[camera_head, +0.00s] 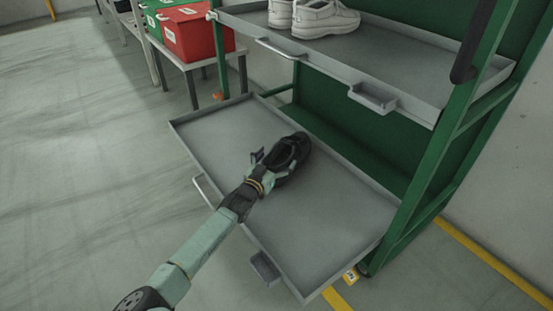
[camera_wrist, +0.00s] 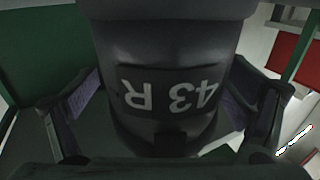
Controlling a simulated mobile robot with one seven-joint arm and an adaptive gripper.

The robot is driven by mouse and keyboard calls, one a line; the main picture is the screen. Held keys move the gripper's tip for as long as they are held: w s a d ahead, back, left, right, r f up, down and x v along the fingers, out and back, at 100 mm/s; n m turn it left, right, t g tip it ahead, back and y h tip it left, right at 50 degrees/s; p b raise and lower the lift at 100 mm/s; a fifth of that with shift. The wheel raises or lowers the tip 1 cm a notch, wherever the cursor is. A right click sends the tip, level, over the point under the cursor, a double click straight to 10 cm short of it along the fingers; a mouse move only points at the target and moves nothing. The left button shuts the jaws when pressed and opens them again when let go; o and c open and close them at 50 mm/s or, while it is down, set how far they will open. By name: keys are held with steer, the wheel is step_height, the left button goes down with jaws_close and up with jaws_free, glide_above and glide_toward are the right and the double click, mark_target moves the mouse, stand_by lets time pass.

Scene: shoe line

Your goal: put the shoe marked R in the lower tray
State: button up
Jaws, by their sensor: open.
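A black shoe (camera_head: 295,150) is in the lower tray (camera_head: 330,238), toward its back edge. In the wrist view the shoe (camera_wrist: 165,60) fills the middle, and its heel bears the upside-down marking "43 R". My gripper (camera_head: 272,164) is at the heel of the shoe, low over the tray. Its two fingers stand open on either side of the heel in the wrist view, with gaps between the pads and the shoe. The shoe's sole contact with the tray is hard to see behind my gripper.
The upper tray (camera_head: 420,98) holds a pair of white shoes (camera_head: 325,18) and overhangs the back of the lower one. A green rack post (camera_head: 425,165) stands at the right. Red (camera_head: 197,35) and green bins sit on a table behind. The lower tray is otherwise bare.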

steer(key=shift+r, duration=0.1)
steer(key=shift+s+a, duration=0.1)
steer(key=p+v, duration=0.1)
steer(key=v, duration=0.6)
steer(key=shift+s, duration=0.15)
steer(key=shift+c, duration=0.5)
stand_by(0.7)
